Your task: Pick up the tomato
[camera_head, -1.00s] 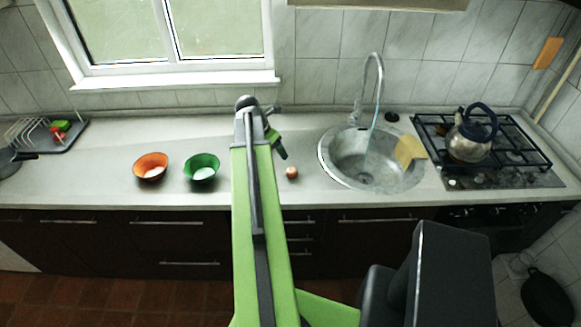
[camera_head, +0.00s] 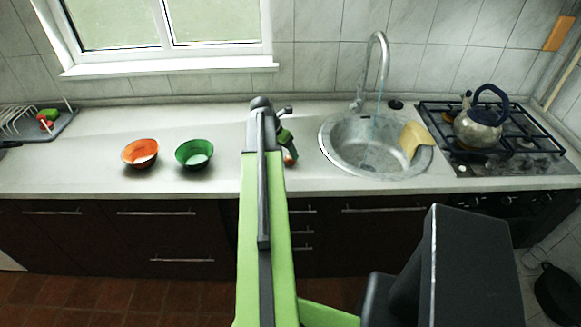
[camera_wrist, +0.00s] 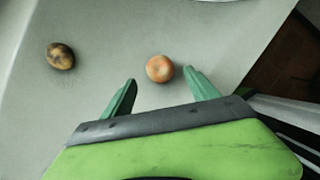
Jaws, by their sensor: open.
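A round orange-red thing (camera_wrist: 160,68), which I take to be the tomato, lies on the grey counter in the wrist view. It sits just beyond and between my fingertips, closer to the right one. My gripper (camera_wrist: 161,82) is open with nothing held between its green fingers. In the head view my gripper (camera_head: 286,142) is over the counter left of the sink, and the tomato (camera_head: 290,159) shows partly behind it.
A brown, blotchy oval thing (camera_wrist: 60,56) lies left of the tomato in the wrist view. An orange bowl (camera_head: 140,153) and a green bowl (camera_head: 194,153) stand left of my arm. The sink (camera_head: 365,150) is to the right, and the stove holds a kettle (camera_head: 478,127).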

